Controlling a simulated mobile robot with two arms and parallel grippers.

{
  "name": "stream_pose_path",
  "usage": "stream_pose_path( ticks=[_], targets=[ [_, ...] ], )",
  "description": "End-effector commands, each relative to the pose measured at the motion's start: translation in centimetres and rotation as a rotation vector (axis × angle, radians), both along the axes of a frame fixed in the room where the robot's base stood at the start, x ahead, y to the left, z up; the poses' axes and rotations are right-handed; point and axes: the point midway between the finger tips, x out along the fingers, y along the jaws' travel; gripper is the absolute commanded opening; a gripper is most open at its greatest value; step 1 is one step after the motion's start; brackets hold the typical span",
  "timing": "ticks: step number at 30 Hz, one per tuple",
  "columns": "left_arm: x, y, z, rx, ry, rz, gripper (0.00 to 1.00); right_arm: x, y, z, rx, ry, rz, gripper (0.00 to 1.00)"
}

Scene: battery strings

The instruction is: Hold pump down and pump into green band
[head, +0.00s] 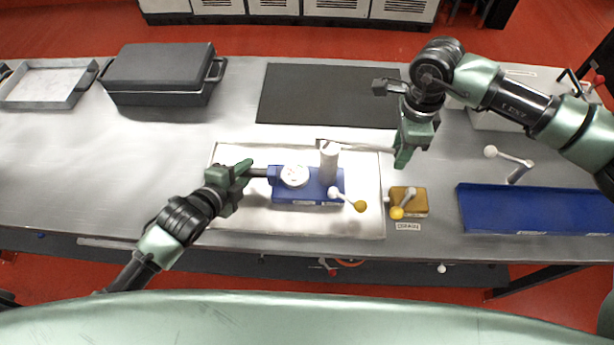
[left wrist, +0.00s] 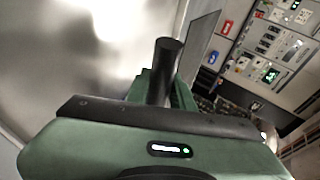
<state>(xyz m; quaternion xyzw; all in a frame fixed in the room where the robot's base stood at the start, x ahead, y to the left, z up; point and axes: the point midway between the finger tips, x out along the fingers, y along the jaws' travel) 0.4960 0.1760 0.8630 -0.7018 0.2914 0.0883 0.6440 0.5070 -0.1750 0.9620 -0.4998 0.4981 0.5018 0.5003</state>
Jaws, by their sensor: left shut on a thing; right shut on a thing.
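My left gripper (head: 246,170) is shut on the black handle (head: 260,173) at the pump's left side; the handle (left wrist: 164,75) also shows between the green fingers in the left wrist view. My right gripper (head: 402,158) is shut on the end of the pump's pale lever (head: 368,149), which reaches right from the cylinder top. The gauge's green band and needle are too small to read.
A tan valve block (head: 412,202) with a yellow knob and a label stands right of the tray. A blue tray (head: 535,210) lies further right. A dark mat (head: 325,95), a black case (head: 160,75) and a grey tray (head: 45,85) lie at the back.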

Motion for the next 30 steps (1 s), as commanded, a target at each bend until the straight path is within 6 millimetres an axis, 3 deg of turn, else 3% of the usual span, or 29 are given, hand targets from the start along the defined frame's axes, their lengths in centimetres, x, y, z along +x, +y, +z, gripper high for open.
stream_pose_path(
  ticks=[1,7,15,30],
  targets=[
    [-0.6,0.0,-1.1,0.006,0.026,0.000,0.00,-0.1,0.1,-0.4,0.000,0.004,0.003,0.00],
    [-0.6,0.0,-1.1,0.006,0.026,0.000,0.00,-0.1,0.4,-1.5,-0.001,0.004,0.002,0.00],
    [-0.6,0.1,-1.1,0.005,0.025,0.000,0.00,-0.1,0.4,-1.3,-0.001,0.002,0.001,0.00],
    [-0.5,0.2,-1.0,0.010,0.023,0.001,0.00,0.2,-0.4,2.3,-0.002,-0.004,-0.003,0.00]
  ],
)
